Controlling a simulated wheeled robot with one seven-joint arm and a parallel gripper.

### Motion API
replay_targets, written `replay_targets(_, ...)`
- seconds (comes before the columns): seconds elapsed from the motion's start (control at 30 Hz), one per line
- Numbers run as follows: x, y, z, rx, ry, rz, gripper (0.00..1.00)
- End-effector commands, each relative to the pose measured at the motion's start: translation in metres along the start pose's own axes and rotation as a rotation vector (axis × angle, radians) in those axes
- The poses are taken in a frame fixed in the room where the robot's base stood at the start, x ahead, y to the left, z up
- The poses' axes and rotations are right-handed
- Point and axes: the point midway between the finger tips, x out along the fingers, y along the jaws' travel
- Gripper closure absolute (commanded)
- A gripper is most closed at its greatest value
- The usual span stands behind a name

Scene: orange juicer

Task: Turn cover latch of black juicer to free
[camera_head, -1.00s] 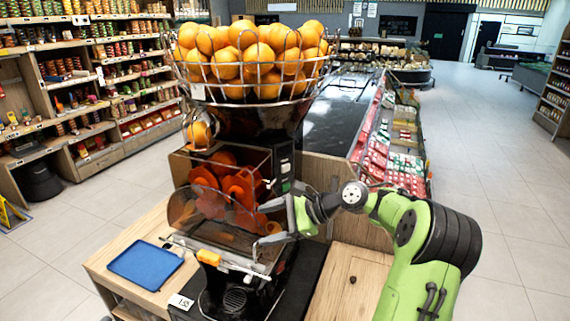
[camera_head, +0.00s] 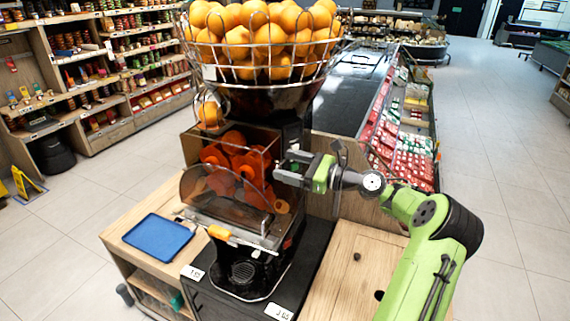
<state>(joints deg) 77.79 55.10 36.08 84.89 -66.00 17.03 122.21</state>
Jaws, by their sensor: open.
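The black juicer (camera_head: 295,135) stands on a dark-topped cabinet, with a wire basket of oranges (camera_head: 262,35) on top. Its clear front cover (camera_head: 225,205) is in place over the orange-red squeezing parts (camera_head: 237,165). I cannot clearly make out the cover latch; the gripper and the cover's edge are at that side. My gripper (camera_head: 281,168) is at the right side of the juicer, level with the squeezing parts, its fingers pointing left. It is open, and I see nothing held in it. Whether a finger touches the juicer I cannot tell.
A blue tray (camera_head: 158,243) lies on the wooden counter at the left. An orange-handled tap bar (camera_head: 220,232) sticks out below the cover. A wooden counter (camera_head: 350,275) is right of the juicer. A refrigerated display (camera_head: 405,130) stands behind. Open floor lies to the right.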

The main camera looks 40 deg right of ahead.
Motion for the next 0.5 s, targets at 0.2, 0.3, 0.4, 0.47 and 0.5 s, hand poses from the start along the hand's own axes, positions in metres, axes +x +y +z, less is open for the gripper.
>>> replay_targets(0.2, 0.0166, -0.0002, -0.0001, 0.001, 0.000, -0.001, 0.25)
replay_targets(0.3, 0.0168, -0.0003, -0.0003, 0.001, 0.001, -0.001, 0.25)
replay_targets(0.4, 0.0166, -0.0003, -0.0003, 0.001, 0.001, -0.001, 0.26)
replay_targets(0.47, 0.0165, -0.0003, -0.0003, 0.001, 0.001, -0.001, 0.36)
replay_targets(0.5, 0.0164, -0.0003, -0.0003, 0.001, 0.001, -0.001, 0.42)
